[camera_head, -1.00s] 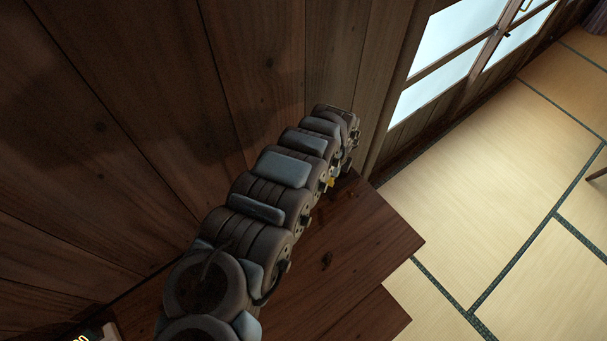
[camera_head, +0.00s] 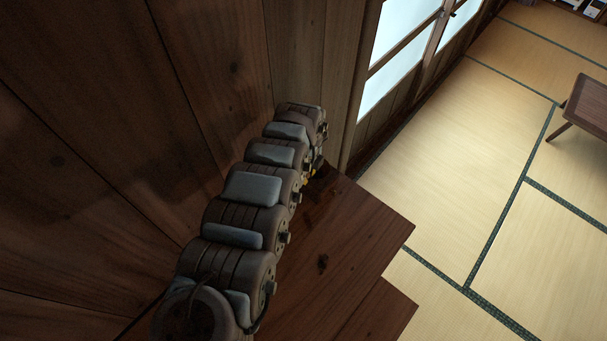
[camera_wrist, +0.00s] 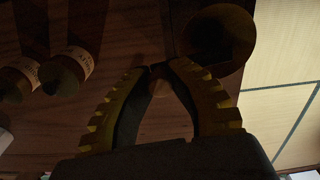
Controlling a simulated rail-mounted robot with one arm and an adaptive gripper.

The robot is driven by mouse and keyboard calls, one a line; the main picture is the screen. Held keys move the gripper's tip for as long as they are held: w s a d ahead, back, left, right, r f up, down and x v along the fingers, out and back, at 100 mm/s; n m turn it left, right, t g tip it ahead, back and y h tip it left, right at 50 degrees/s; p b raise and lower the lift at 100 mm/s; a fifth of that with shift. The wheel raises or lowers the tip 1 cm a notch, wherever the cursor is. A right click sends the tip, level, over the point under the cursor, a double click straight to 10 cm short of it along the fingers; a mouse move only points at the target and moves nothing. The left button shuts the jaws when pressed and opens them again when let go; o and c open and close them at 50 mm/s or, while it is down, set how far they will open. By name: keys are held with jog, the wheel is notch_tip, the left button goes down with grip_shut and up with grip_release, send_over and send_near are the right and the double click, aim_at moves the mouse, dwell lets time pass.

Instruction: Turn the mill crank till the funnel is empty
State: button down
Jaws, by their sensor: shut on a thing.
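In the wrist view my gripper (camera_wrist: 160,71) has its two fingers brought together at the tips. A small brownish knob (camera_wrist: 160,88), apparently the crank handle, shows dimly between the fingers. A round, dark, funnel-like opening (camera_wrist: 217,36) is just beyond the right finger. The picture is too dark to tell whether anything is inside it. The crank arm and the rest of the mill cannot be made out. In the head view my arm hides the work area, and neither the mill nor my gripper shows clearly.
Two labelled bottles (camera_wrist: 75,66) (camera_wrist: 22,78) are left of my gripper in the wrist view. The dark wooden surface (camera_head: 345,235) lies beside a plank wall (camera_head: 90,130). Tatami floor (camera_head: 460,150) is open to the right, with a low table (camera_head: 590,105) at the far right.

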jog(key=c, duration=0.9)
grip_release()
jog(key=shift+c, duration=0.2)
jog(key=shift+r, duration=0.1)
notch_tip(320, 180, up, 12)
